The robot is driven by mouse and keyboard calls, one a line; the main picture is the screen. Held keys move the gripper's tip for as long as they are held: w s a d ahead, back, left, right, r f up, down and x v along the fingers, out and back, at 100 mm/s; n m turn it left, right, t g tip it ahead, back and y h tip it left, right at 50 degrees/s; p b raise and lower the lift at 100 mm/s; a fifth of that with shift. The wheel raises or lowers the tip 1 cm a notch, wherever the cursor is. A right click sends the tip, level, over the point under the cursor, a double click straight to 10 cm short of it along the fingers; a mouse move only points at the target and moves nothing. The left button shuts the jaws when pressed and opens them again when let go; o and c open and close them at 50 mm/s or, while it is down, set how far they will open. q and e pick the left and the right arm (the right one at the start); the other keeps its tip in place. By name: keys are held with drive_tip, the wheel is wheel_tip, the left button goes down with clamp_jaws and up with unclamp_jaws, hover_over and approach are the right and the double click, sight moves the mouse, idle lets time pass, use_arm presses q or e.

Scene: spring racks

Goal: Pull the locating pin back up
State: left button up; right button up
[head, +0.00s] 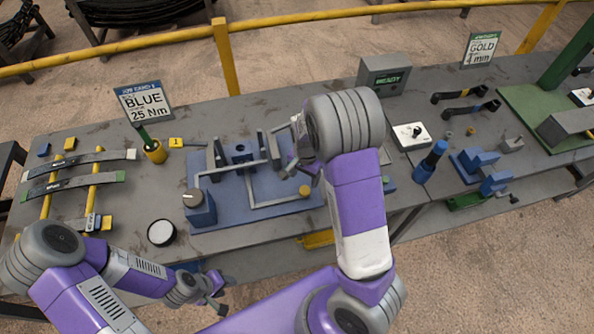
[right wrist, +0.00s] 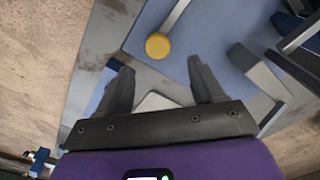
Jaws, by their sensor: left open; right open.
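The blue fixture plate (head: 225,212) lies on the grey bench with grey uprights and a dark blue block (head: 240,152) on it. A grey bar (head: 275,200) runs low over the plate to a yellow round knob (head: 304,191). In the right wrist view the knob (right wrist: 158,46) shows just beyond the fingertips, apart from them. I cannot tell for sure which part is the locating pin. My right gripper (head: 297,168) is open and empty above the plate's right side, partly hidden by its wrist; its fingers show in the wrist view (right wrist: 160,68). My left gripper (head: 218,297) is open and empty before the bench's front edge.
A blue box with a grey dial (head: 198,207) stands at the plate's front left, with a round white-topped item (head: 161,232) nearby. Leaf springs (head: 75,175) lie left. A grey READY box (head: 385,75) stands behind; a blue cylinder (head: 430,162) stands right.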

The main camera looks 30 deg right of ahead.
sight(305, 190)
drive_tip(key=f+b, duration=0.1)
drive_tip(key=f, duration=0.6)
drive_tip(key=shift+s+f, duration=0.1)
drive_tip(key=shift+s, duration=0.1)
clamp_jaws()
